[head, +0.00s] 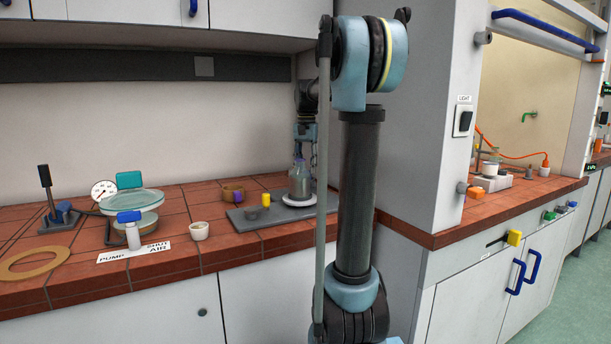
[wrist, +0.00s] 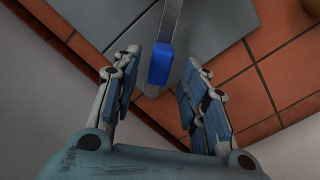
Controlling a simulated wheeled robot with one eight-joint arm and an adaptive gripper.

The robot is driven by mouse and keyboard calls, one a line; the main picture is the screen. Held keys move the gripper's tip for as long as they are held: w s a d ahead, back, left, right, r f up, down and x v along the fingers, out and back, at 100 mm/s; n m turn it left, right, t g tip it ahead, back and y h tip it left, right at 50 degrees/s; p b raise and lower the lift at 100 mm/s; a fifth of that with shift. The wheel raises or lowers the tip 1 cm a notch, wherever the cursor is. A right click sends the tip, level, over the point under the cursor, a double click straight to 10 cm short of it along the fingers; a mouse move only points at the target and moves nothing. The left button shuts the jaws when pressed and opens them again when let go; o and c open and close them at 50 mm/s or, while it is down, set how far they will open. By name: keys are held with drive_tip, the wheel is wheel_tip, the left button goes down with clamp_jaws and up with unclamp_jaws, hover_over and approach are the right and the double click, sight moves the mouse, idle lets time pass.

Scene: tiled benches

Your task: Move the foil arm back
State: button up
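I cannot tell how far below the fingertips the blue end is. In the head view my gripper (head: 305,133) is small and partly behind my arm, above a glass bottle (head: 300,184) on a white dish (head: 299,201).
A grey plate (head: 245,222) carries a small grey cup (head: 254,213) and a yellow piece (head: 266,199). Left are a white cup (head: 199,231), a glass-lidded vessel (head: 133,203), a gauge (head: 104,190) and a black-handled lever (head: 46,182). The pillar (head: 410,120) stands close right.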

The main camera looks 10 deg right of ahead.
drive_tip(key=shift+f, duration=1.45)
clamp_jaws()
